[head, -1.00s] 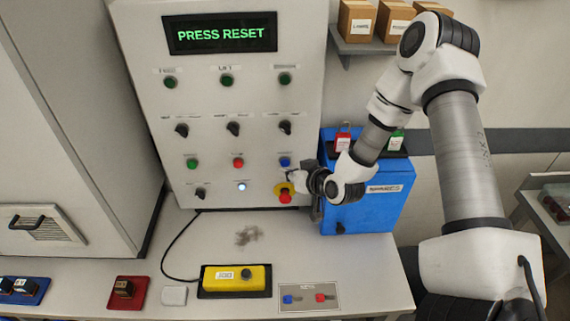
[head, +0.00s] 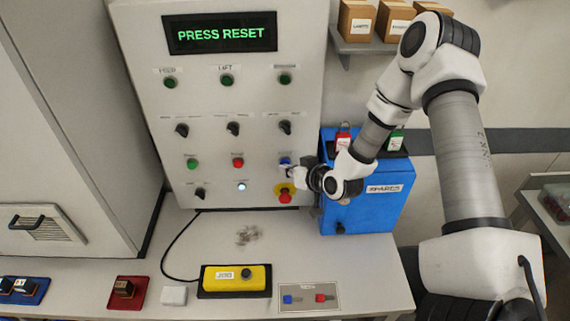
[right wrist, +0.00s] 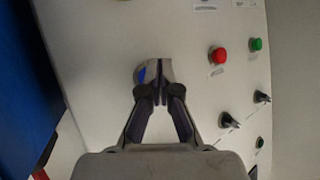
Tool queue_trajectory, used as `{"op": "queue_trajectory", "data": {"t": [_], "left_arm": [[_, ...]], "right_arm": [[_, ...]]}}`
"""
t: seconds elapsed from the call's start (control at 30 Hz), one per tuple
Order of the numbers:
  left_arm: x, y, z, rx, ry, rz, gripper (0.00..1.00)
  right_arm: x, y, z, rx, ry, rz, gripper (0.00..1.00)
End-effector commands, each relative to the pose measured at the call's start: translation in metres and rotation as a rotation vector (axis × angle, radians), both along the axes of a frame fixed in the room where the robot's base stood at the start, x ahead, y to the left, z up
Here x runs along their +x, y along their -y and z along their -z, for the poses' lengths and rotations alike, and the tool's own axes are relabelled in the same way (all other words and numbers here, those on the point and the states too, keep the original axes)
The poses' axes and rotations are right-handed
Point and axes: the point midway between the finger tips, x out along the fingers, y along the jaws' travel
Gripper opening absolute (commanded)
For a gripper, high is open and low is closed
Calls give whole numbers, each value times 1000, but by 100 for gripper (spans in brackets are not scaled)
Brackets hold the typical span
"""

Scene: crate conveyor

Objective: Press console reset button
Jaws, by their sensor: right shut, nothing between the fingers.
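The grey console (head: 215,110) stands upright at the back of the bench. Its display (head: 220,33) reads "PRESS RESET" in green. A blue button (head: 285,161) sits at the right of the row with a green button (head: 193,163) and a red button (head: 238,162); the small labels are too blurred to read. My right gripper (head: 291,171) is shut and empty, its tips at the blue button's lower edge. In the right wrist view the shut fingertips (right wrist: 155,70) cover most of the blue button (right wrist: 140,74); I cannot tell whether they touch it. My left gripper is out of view.
A red mushroom button (head: 285,197) on a yellow base is just below my right gripper. Black selector knobs (head: 284,127) are above it. A lit white button (head: 241,187) is lower left. A blue cabinet (head: 370,203) stands close on the right.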

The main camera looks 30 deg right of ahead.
Motion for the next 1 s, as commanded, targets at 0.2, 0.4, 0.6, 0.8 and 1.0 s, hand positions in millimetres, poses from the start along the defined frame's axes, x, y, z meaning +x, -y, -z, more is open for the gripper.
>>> {"op": "queue_trajectory", "data": {"t": [0.2, 0.4, 0.6, 0.8, 1.0], "left_arm": [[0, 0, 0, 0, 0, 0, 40], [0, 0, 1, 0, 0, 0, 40], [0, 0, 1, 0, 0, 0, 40], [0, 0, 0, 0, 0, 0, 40], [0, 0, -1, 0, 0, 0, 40]], "right_arm": [[2, 1, 0, 0, 0, 0, 0], [4, 3, 0, 0, 0, 0, 0], [5, 3, 0, 0, 1, 0, 0], [5, 3, 0, 0, 1, 0, 0], [-3, -3, 0, 1, 0, 0, 0]]}}
